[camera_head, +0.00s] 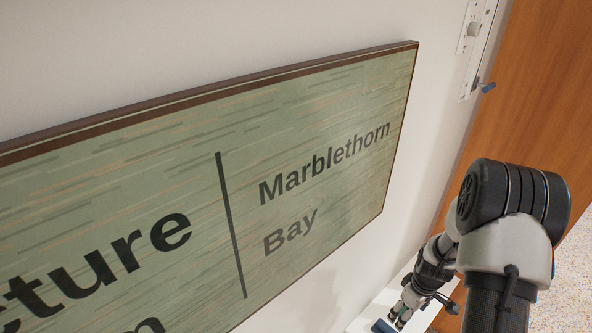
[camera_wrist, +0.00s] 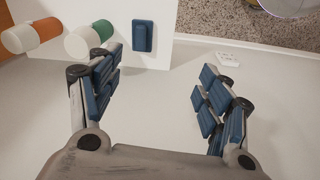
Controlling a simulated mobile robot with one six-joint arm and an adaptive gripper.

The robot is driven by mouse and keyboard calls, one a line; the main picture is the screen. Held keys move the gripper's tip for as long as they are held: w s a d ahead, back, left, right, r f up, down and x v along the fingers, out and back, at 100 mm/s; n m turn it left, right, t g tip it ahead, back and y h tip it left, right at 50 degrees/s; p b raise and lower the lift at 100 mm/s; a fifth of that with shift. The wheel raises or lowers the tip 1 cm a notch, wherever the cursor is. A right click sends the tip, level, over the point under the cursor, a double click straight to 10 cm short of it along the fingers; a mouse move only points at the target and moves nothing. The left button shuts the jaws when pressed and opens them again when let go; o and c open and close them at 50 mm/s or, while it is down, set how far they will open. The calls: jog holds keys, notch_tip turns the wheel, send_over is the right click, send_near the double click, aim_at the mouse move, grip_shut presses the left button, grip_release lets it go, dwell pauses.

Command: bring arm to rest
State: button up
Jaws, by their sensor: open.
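My gripper (camera_wrist: 160,68) is open in the wrist view, with its two blue-padded fingers wide apart. Nothing is between the fingers but pale grey surface behind. In the head view my arm comes in from the lower right and bends down beside the wall, and my gripper (camera_head: 396,312) is small near the bottom edge. A blue block (camera_wrist: 143,36) lies on a white surface (camera_wrist: 163,58) beyond the left finger. A white and green cylinder (camera_wrist: 88,40) and a white and orange cylinder (camera_wrist: 32,35) are to its left.
A large green sign (camera_head: 330,110) with dark lettering covers much of the wall. A wooden door (camera_head: 530,100) and a wall plate with a knob (camera_head: 474,30) are at the right.

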jog(key=s+a+r+m+t, duration=0.15)
jog(key=a+r, duration=0.25)
jog(key=r, duration=0.5)
jog(key=s+a+r+m, duration=0.1)
jog(key=s+a+r, duration=0.15)
jog(key=r, duration=0.55)
jog(key=s+a+r+m, duration=0.1)
jog(key=a+r, duration=0.3)
jog(key=r, duration=0.5)
jog(key=s+a+r+m+t, duration=0.1)
jog(key=s+a+r, duration=0.3)
jog(key=s, duration=0.4)
jog(key=s+a+r+m+t, duration=0.1)
jog(key=s+a+r+m, duration=0.1)
jog(key=s+r, duration=0.3)
jog(key=s+a, duration=0.1)
jog(key=s, duration=0.2)
jog(key=shift+s+a+r, duration=0.15)
jog(key=shift+s+a, duration=0.1)
jog(key=shift+a, duration=0.15)
